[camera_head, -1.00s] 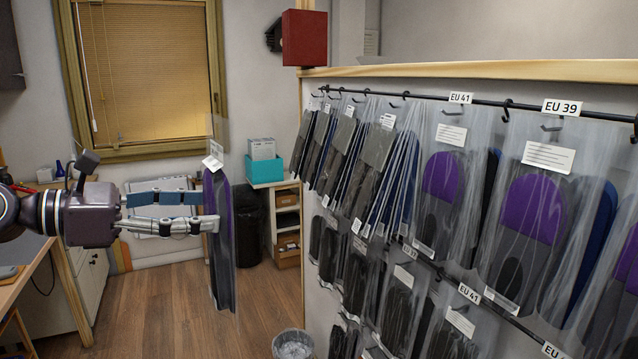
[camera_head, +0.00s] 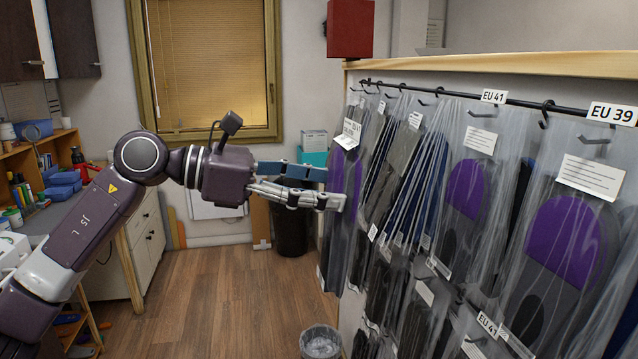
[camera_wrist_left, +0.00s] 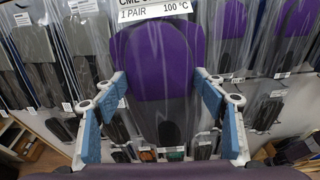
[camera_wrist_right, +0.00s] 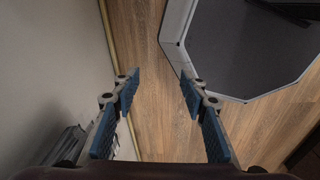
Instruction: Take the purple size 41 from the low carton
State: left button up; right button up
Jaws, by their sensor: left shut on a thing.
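My left gripper (camera_head: 338,190) is shut on a clear bag of purple-and-dark insoles (camera_head: 341,225), hanging upright with a white label at its top. In the left wrist view the purple insoles (camera_wrist_left: 160,65) stand between the fingers of that gripper (camera_wrist_left: 163,90), with a label reading "1 PAIR 100 °C" above. The held bag is at the far left end of the bag rack, close to the hanging bags. My right gripper (camera_wrist_right: 158,90) is open and empty above the wooden floor. I cannot make out a low carton.
A rack rail (camera_head: 460,94) carries several bags, with tags EU 41 (camera_head: 494,96) and EU 39 (camera_head: 612,113). More bags hang below. A waste bin (camera_head: 320,343) stands on the floor. A workbench with drawers (camera_head: 146,240) is at the left. The floor between is clear.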

pick_arm(q)
jog(key=d, duration=0.2)
jog(key=shift+w+d+r+p, duration=0.15)
jog(key=shift+w+d+p, duration=0.15)
jog(key=shift+w+p, duration=0.1)
jog(key=x, duration=0.3)
jog(key=shift+d+r+p, duration=0.1)
jog(key=shift+r+p, duration=0.15)
jog(key=shift+p, duration=0.1)
jog(key=shift+w+d, duration=0.1)
jog(key=shift+d, duration=0.15)
pick_arm(e)
jog(key=shift+a+r, duration=0.25)
jog(key=shift+r, duration=0.75)
jog(key=shift+d, duration=0.25)
